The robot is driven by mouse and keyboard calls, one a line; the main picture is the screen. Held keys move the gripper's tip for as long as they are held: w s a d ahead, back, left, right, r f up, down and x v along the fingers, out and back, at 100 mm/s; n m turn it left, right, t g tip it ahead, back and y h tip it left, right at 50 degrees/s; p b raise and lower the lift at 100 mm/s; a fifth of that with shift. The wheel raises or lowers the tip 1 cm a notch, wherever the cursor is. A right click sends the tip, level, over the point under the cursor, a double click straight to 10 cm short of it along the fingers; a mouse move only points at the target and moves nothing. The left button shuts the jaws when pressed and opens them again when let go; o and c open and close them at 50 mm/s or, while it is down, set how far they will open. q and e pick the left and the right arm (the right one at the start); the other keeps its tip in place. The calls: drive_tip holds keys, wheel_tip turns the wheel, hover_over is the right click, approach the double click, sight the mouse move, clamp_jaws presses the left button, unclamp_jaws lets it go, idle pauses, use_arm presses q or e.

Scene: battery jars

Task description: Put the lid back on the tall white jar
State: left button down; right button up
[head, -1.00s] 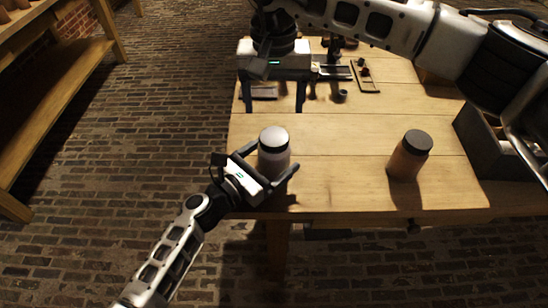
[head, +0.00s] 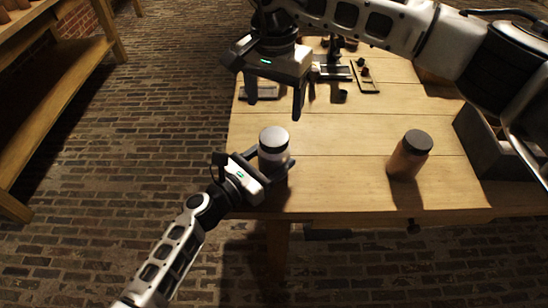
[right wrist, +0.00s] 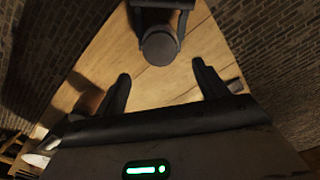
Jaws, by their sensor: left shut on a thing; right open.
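The white jar (head: 273,160) stands upright near the left front corner of the table, with a pale round top (head: 273,138). I cannot tell whether that top is a seated lid. My left gripper (head: 275,168) is shut on the jar's body from the front left. In the right wrist view the jar's round top (right wrist: 159,48) shows grey between and beyond my right fingertips, with my left gripper around the jar. My right gripper (head: 275,104) is open and empty, above the table and behind the jar in the head view.
A brown jar with a dark lid (head: 418,141) stands at the right on the wooden table (head: 340,180). A grey bin (head: 490,140) is at the right edge. Small parts and a wooden tray (head: 367,77) lie at the back. The table between the two jars is clear.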

sight(274, 136)
drive_tip(key=m, duration=0.3)
drive_tip(key=shift+f, duration=4)
